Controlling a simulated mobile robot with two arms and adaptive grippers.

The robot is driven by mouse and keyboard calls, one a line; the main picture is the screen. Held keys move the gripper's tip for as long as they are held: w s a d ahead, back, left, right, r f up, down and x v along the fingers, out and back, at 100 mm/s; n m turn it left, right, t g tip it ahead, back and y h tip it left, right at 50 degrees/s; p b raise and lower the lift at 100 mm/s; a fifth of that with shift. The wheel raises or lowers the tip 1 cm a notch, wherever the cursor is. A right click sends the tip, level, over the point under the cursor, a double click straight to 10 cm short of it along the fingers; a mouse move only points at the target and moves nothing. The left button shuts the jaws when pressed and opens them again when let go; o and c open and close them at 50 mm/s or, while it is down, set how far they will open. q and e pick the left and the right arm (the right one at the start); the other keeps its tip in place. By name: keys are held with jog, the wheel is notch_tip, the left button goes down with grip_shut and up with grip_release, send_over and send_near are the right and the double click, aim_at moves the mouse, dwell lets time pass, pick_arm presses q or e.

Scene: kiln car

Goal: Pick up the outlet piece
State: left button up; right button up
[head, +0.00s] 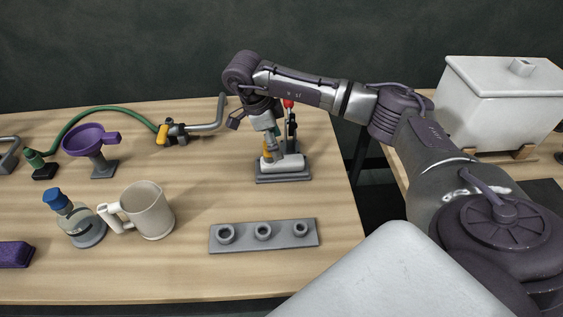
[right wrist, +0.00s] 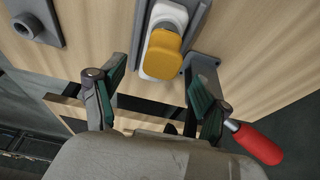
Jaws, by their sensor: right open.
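A white piece with a yellow cap (right wrist: 163,52) sits on a dark grey base under my right arm; it also shows in the head view (head: 288,165), partly hidden by the gripper. It may be the outlet piece; I cannot tell for sure. My right gripper (right wrist: 158,88) is open. In the right wrist view its green-padded fingers stand apart, with the yellow cap ahead of the gap. Nothing is held. In the head view my right gripper (head: 268,132) points down above the piece. My left gripper is not in view.
A red handle (right wrist: 258,144) stands close beside the right finger. A grey strip with three sockets (head: 240,245), a mug (head: 152,212), a blue-capped bottle (head: 82,225), a purple funnel (head: 88,140) and a yellow-handled valve with pipe (head: 205,127) are on the table. A white box (head: 490,105) stands right.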

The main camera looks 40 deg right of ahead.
aim_at(282, 160)
jog(key=shift+a+p+x, duration=0.2)
jog(key=shift+p+x, duration=0.55)
jog(key=shift+x, duration=1.95)
jog(key=shift+s, duration=0.1)
jog(key=c, duration=1.2)
jog(key=shift+c, duration=0.3)
jog(key=shift+r, duration=0.1)
